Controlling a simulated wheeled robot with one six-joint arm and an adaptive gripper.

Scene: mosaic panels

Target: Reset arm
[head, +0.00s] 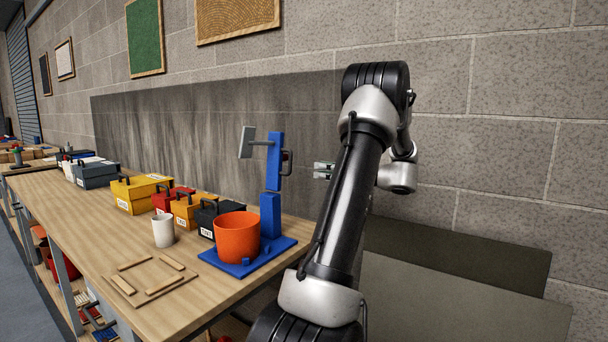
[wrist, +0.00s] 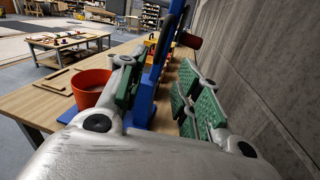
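My gripper (head: 322,170) shows in the head view just right of a blue upright stand (head: 272,180), partly hidden behind my arm. In the wrist view my gripper (wrist: 162,88) has its two green-padded fingers spread apart, with nothing held between them. The blue stand (wrist: 144,108) shows there beyond the left finger. My arm (head: 345,205) rises from the bottom of the head view and bends over at the top.
An orange pot (head: 237,238) stands on the stand's blue base (head: 272,258). A white cup (head: 163,231), a wooden frame (head: 148,280) and several toolboxes (head: 135,194) are on the workbench (head: 75,230). A block wall (head: 500,130) is behind.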

